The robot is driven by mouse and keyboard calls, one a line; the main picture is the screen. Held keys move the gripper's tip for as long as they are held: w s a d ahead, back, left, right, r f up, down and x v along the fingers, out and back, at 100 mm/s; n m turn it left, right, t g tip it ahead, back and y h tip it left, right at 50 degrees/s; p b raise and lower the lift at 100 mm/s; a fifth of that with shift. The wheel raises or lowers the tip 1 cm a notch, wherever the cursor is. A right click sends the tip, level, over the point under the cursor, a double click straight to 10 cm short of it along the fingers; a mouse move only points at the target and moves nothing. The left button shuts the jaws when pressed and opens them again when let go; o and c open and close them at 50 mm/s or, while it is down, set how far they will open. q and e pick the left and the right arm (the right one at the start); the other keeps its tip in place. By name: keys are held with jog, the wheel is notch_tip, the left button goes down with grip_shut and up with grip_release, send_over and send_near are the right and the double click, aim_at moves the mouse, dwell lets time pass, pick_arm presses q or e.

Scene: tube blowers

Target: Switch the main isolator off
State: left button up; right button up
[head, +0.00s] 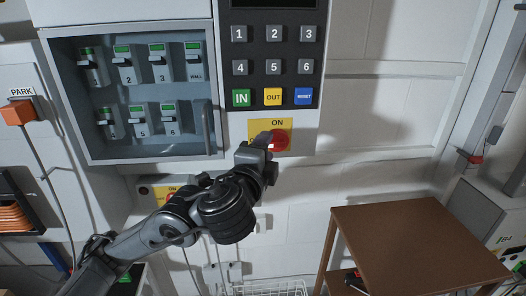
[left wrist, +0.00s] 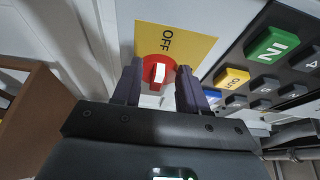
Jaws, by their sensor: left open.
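The main isolator is a red round knob (head: 280,140) on a yellow plate (head: 257,127) below the keypad. The word ON shows above it in the head view. In the left wrist view the knob (left wrist: 158,70) has a white bar pointing towards the word OFF on the yellow plate (left wrist: 190,42). My left gripper (left wrist: 158,84) is open, with one dark finger on each side of the knob. I cannot tell whether the fingers touch it. In the head view my left gripper (head: 260,150) hides the plate's left part. My right gripper is not in view.
The keypad (head: 273,67) with IN, OUT and RESET buttons sits directly above the knob. A second yellow label (head: 165,191) is partly behind my arm. A brown table (head: 410,240) stands at right.

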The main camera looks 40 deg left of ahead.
pick_arm(q)
jog(key=shift+s, duration=0.1)
jog(key=b+v, duration=0.8)
jog(key=v, duration=0.2)
jog(key=shift+s+d+b, duration=0.2)
jog(key=shift+s+b, duration=0.1)
jog(key=shift+f, duration=0.1)
dwell(0.3)
